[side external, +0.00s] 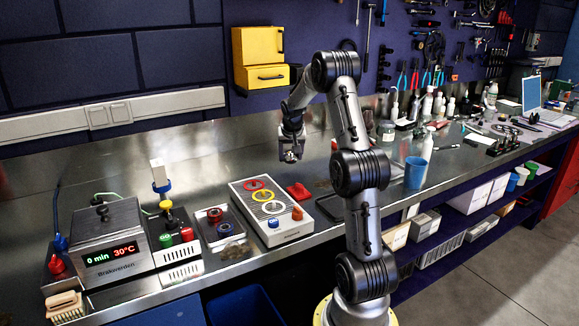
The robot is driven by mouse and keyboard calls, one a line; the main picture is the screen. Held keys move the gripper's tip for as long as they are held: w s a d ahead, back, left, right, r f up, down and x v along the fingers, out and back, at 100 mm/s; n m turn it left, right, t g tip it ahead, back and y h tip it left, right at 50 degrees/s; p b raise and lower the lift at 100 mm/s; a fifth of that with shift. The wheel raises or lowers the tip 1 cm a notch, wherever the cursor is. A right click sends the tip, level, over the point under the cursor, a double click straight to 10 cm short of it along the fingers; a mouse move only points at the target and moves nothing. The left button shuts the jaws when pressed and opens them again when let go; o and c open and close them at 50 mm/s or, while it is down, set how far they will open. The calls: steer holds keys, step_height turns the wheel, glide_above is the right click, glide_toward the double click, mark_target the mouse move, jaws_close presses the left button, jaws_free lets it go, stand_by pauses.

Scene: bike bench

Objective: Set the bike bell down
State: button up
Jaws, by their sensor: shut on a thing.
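My gripper (291,149) hangs above the metal bench, left of my upper arm, pointing down. It is shut on a small shiny silver thing that looks like the bike bell (290,157). The bell is small and partly hidden by the fingers. It is held in the air, clear of the bench top (215,178), behind and above a red folded cloth (298,191).
A pale panel with red and yellow rings (270,208) lies below the gripper. A blue cup (415,172) and bottles stand right. Bare metal lies behind the panel.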

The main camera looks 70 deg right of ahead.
mark_target(289, 174)
steer(key=shift+x, duration=1)
steer(key=shift+w+d+f, duration=0.1)
steer(key=shift+f, duration=0.7)
steer(key=shift+w+d+f, duration=0.15)
steer(key=shift+f, duration=0.65)
steer(key=shift+f, duration=0.15)
steer(key=o, duration=1.4)
steer(key=shift+c, duration=0.2)
